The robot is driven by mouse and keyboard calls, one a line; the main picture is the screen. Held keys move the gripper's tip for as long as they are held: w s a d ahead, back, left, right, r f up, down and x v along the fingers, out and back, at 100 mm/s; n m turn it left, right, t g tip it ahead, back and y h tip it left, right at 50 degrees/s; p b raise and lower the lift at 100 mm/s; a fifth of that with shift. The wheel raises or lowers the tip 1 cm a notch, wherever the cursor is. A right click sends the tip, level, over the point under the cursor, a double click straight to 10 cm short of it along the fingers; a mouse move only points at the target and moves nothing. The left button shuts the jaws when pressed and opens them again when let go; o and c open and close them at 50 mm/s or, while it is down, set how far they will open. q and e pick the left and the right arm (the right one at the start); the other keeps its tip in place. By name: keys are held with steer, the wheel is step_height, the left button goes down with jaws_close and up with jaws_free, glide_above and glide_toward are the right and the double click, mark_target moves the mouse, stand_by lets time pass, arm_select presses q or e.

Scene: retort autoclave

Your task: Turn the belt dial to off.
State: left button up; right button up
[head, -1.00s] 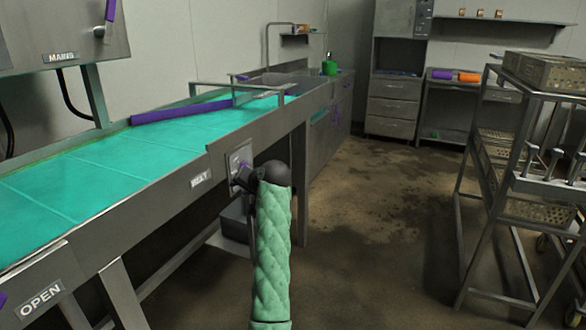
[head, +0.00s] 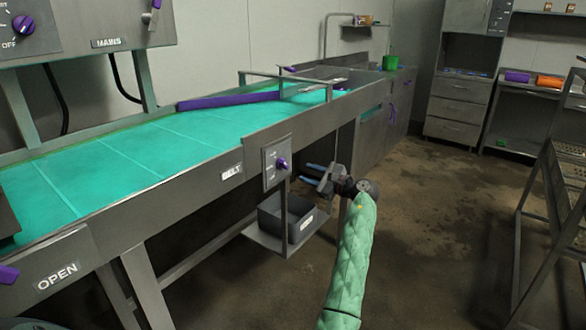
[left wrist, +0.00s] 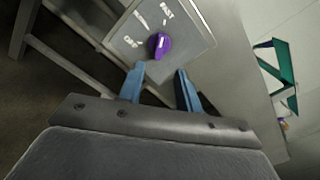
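The belt dial is a purple knob (head: 282,163) on a grey plate (head: 269,157) on the front side of the conveyor, beside the BELT label (head: 232,171). In the left wrist view the knob (left wrist: 160,45) sits just beyond the fingertips, with small white lettering around it. The fingers (left wrist: 160,70) point toward the dial plate. My right gripper is not in view.
The conveyor's teal belt (head: 150,140) runs along the left. A dark bin (head: 287,220) stands on a low shelf under the dial. A metal rack (head: 560,200) stands at the right. The floor between them is clear. Another purple dial (head: 24,25) is on the upper left panel.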

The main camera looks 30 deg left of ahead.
mark_target(287, 166)
arm_select(q)
steer(key=a, duration=0.7)
steer(key=shift+w+a+p, duration=0.2)
steer(key=shift+a+p, duration=0.15)
steer(key=shift+p, duration=0.05)
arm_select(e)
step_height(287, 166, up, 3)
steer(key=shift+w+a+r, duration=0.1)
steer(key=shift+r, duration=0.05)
arm_select(q)
jaws_close()
